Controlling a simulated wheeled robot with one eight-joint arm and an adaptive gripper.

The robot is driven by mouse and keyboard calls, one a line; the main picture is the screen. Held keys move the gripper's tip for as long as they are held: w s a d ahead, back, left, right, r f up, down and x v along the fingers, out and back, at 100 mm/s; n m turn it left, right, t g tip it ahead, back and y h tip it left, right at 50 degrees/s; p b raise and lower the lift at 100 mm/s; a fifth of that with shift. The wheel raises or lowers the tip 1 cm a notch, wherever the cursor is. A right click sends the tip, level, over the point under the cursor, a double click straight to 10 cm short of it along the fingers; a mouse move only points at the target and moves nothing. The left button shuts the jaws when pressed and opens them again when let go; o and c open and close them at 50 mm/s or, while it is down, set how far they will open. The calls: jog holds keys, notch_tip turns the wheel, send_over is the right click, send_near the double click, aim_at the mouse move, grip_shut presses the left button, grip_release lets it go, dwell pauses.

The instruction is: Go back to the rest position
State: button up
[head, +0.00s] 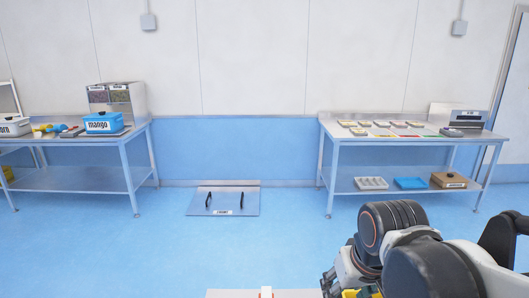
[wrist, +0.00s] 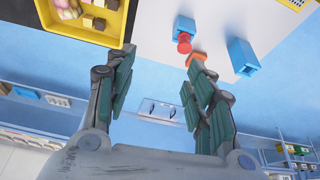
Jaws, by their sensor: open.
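My gripper (wrist: 160,58) is open in the wrist view, its two green-padded fingers spread wide with nothing between them. Beyond the fingertips is a white work surface (wrist: 215,20). A yellow tray (wrist: 122,28) with brown cubes and pale pieces lies at the upper left. A blue holder (wrist: 183,26) with a red-ended item (wrist: 184,43) is near the right fingertip. An orange piece (wrist: 196,57) shows right at that fingertip; I cannot tell if they touch. In the head view my arm fills the lower right, and its fingers are mostly cut off by the bottom edge.
A second blue holder (wrist: 243,56) stands farther right. In the head view, a left table (head: 75,178) holds a blue mango box (head: 103,122). A right table (head: 400,142) holds several pouches. A grey hatch (head: 224,200) with two handles lies between them. The blue floor (head: 270,240) is clear.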

jog(key=s+d+m+t, duration=0.1)
jog(key=s+d+t, duration=0.2)
jog(key=s, duration=0.3)
jog(key=shift+d+r, duration=0.25)
jog(key=shift+r, duration=0.1)
dwell(0.6)
